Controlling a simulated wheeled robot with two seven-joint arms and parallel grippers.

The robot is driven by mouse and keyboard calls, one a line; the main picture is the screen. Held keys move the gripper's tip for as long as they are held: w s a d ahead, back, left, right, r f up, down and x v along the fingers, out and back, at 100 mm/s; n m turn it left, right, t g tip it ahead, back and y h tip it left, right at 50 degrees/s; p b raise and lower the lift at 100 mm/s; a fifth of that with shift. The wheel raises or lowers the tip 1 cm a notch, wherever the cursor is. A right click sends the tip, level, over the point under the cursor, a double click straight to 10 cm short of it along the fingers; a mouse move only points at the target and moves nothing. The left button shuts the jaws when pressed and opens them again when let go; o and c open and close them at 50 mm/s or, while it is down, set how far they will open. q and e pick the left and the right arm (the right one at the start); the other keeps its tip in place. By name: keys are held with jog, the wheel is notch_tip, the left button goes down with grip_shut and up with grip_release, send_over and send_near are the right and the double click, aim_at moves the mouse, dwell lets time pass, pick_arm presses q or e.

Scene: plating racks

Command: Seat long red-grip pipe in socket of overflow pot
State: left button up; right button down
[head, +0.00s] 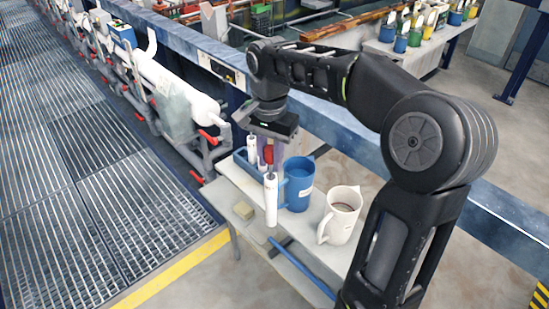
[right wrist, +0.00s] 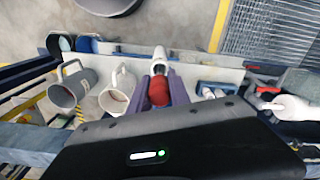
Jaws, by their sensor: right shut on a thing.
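The long red-grip pipe is in my right gripper (head: 269,152), whose purple fingers are closed on the red grip (head: 267,156). I cannot tell whether the tube's lower end touches anything. My left gripper is not in view.
A blue jug (head: 298,184) and a cream jug (head: 340,214) stand close by on the pale bench. A blue rail (head: 350,142) runs behind the bench.

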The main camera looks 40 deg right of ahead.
jog(key=w+a+f+n, duration=0.2)
jog(key=w+f+n, duration=0.15)
jog(key=f, duration=0.35)
jog(key=w+a+f+n, duration=0.3)
jog(key=f+n, duration=0.2)
jog(key=f, duration=0.3)
jog(key=s+a+f+n, duration=0.2)
jog(key=a+f+n, duration=0.2)
jog(key=a+f, duration=0.6)
jog(key=shift+a+f+n, duration=0.3)
jog(key=shift+f+n, duration=0.05)
jog(key=shift+f, duration=0.5)
jog(key=shift+s, duration=0.1)
